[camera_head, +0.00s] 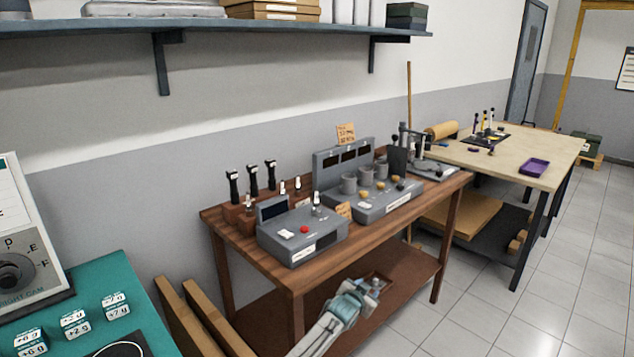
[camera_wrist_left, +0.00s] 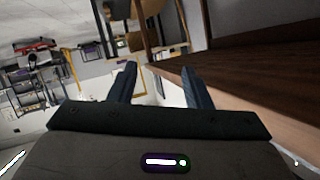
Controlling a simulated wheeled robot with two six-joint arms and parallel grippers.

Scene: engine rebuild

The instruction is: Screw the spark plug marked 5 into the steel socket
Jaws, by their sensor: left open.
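Small white-tipped plugs, one of them this plug (camera_head: 249,203), stand at the left of the wooden bench; their markings are too small to read. An upright pale metal piece (camera_head: 316,202) stands on the grey box (camera_head: 290,250) with a red button. I cannot tell whether it is the steel socket or a plug. My left gripper (camera_head: 372,286) is low in front of the bench, apart from these things. In the left wrist view its two fingers (camera_wrist_left: 160,80) are spread with nothing between them. My right gripper is not in view.
The wooden bench (camera_head: 275,268) also holds a grey unit with cups (camera_head: 375,205) and black-handled tools (camera_head: 253,180) at the left. A teal table (camera_head: 140,300) with labelled blocks is at lower left. A pale table (camera_head: 520,165) is at right. Floor (camera_head: 440,320) is clear at front.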

